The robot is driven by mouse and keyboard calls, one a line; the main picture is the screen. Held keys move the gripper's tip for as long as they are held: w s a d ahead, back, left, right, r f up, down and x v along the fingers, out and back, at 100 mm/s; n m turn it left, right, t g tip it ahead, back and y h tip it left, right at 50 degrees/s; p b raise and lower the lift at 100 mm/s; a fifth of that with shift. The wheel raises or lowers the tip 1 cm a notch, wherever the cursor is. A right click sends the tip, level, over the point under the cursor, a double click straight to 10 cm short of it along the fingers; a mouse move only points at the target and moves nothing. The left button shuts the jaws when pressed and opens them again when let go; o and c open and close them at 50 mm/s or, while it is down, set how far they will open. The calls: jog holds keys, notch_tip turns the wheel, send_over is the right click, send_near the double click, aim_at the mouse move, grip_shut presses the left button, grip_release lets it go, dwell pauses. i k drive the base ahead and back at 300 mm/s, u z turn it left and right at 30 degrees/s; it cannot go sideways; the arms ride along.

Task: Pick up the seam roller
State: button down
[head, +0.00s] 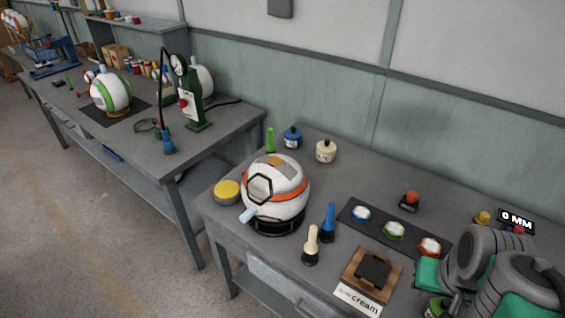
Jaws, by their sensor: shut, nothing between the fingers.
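I cannot clearly single out a seam roller in the head view. A small dark block with an orange-red top (411,202) stands behind the dark strip on the near bench; its exact kind is too small to tell. A pale blue piece (248,214) sticks out at the lower left of the white and orange ball (276,190). My grey and teal arm fills the lower right corner. My gripper cannot be made out there.
The near bench (360,170) also holds a dark strip (379,220) with several hexagonal pieces, blue and cream bottles, lidded pots, a yellow tin (227,191), a wooden tray (352,277) labelled "cream" and a "0 MM" display (516,220). A second bench stands left, beyond a gap.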

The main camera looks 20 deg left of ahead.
aim_at(410, 202)
jog(key=z, duration=0.1)
jog(key=k, duration=1)
jog(key=u, duration=1.05)
jog(key=i, duration=0.9)
jog(key=z, duration=0.7)
jog(key=i, duration=0.7)
jog(key=z, duration=0.75)
